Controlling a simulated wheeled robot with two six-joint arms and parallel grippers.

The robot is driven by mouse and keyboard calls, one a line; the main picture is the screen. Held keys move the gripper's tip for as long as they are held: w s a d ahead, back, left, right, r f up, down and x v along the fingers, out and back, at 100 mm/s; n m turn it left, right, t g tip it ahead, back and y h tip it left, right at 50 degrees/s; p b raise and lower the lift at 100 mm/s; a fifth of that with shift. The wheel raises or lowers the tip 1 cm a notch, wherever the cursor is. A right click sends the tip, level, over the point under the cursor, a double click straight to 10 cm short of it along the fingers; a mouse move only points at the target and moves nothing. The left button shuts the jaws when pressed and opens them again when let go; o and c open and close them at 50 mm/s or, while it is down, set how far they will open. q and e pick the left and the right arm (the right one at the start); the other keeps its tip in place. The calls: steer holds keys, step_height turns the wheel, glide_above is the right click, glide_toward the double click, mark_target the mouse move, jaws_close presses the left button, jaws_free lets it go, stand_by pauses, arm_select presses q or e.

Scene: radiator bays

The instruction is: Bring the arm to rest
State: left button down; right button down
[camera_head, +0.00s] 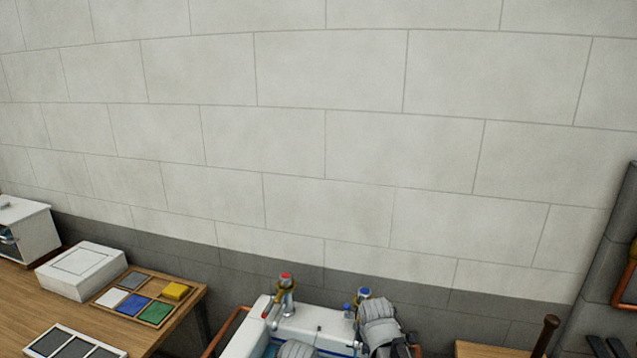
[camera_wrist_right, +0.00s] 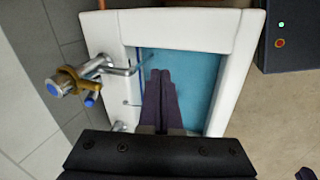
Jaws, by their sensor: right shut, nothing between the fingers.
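My right gripper (camera_wrist_right: 160,75) shows in the right wrist view. Its two dark fingers lie together with nothing between them, over the blue inside of a white basin (camera_wrist_right: 185,22). I cannot tell how high it is above the basin. In the head view, grey links of my arm (camera_head: 380,325) show at the bottom, in front of the basin (camera_head: 258,325); the right gripper itself is out of that frame. My left gripper is not in view.
A blue-capped tap (camera_wrist_right: 72,80) stands at the basin's wall side; a red-capped tap (camera_head: 285,290) stands at its left. A wooden table (camera_head: 25,305) at left holds a white box (camera_head: 80,270) and a tray of coloured tiles (camera_head: 190,293). A copper pipe (camera_head: 225,330) runs beside the basin.

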steer(key=s+d+f+m+g+y, duration=0.1)
steer(key=s+d+m+g, duration=0.2)
steer(key=s+m, duration=0.95)
steer(key=s+a+n, duration=0.1)
steer(key=s+a, duration=0.2)
steer(key=a, duration=0.2)
steer(key=s+a+n+h, duration=0.1)
steer(key=s+a+n, duration=0.1)
steer(key=a, duration=0.4)
steer(key=shift+s+f+g+b, duration=0.35)
steer(key=shift+s+g, duration=0.05)
steer(key=shift+s, duration=0.05)
